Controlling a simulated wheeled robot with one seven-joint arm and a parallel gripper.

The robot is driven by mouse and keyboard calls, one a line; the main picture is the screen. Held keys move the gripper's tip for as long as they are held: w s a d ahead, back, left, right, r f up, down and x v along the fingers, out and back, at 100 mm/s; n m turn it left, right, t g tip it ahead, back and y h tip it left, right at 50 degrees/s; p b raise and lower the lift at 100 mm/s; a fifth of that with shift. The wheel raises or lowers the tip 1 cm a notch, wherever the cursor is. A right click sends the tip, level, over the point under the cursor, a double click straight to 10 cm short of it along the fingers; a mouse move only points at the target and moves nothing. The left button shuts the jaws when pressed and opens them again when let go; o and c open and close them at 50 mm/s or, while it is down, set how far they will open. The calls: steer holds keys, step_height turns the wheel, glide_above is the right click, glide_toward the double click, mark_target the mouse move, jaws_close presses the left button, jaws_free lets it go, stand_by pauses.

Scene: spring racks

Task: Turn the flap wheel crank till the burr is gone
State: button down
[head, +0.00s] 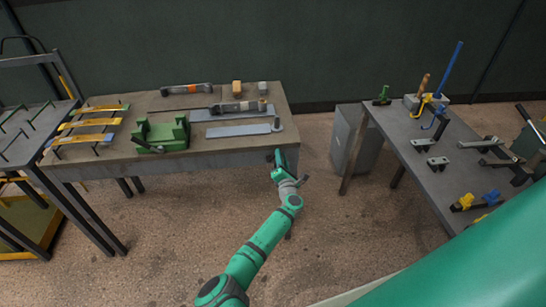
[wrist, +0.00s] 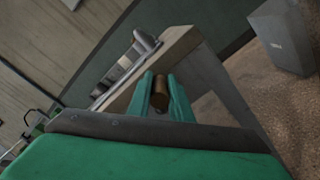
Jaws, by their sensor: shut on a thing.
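My gripper (head: 279,158) is at the front right corner of the wooden-topped table in the head view. In the wrist view its green fingers (wrist: 161,95) are shut on a brown, round-ended cylindrical grip (wrist: 160,92), which looks like a crank handle. What the grip joins to is hidden behind the fingers. A small grey upright piece (head: 277,124) stands at the table's right end, by a flat grey bar, just beyond my gripper. I cannot make out the flap wheel or a burr clearly in either view.
The table (head: 220,160) carries a green vise-like fixture (head: 161,134), grey plates and dark-handled tools. A grey cabinet (head: 352,140) stands on the floor to the right. Another table (head: 415,165) with clamps and hooks is farther right. Floor between them is clear.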

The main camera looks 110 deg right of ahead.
steer(key=shift+s+a+f+m, duration=0.1)
steer(key=shift+s+f+m, duration=0.2)
steer(key=shift+f+m, duration=0.55)
steer(key=shift+r, duration=0.1)
steer(key=shift+w, duration=0.1)
